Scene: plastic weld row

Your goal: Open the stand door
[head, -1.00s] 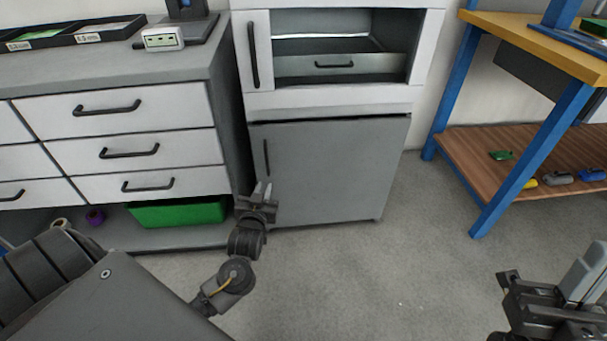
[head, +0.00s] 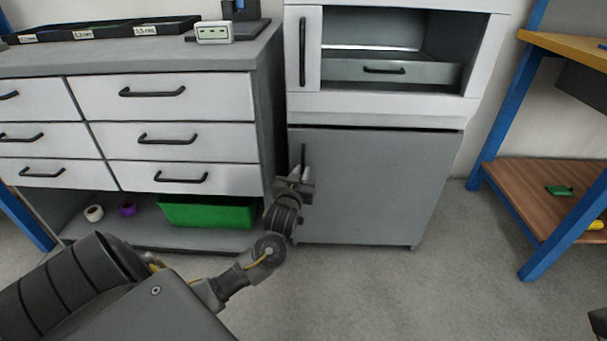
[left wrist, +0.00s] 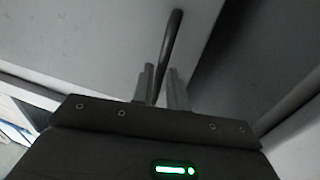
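The grey stand door (head: 375,185) is closed under the white cabinet, and its upright dark handle (head: 304,154) is near the left edge. My left gripper (head: 298,174) is at the lower part of this handle. In the left wrist view, the handle (left wrist: 172,40) runs down between the two close-set fingers of my left gripper (left wrist: 161,80). The lower end of the handle is hidden by the gripper. My right gripper cannot be made out; only a dark piece shows at the lower right edge.
A white drawer unit (head: 185,97) stands left of the stand, with a green bin (head: 207,212) on its low shelf. A blue-legged workbench with a wooden shelf (head: 525,195) is on the right. The floor (head: 400,290) before the door is clear.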

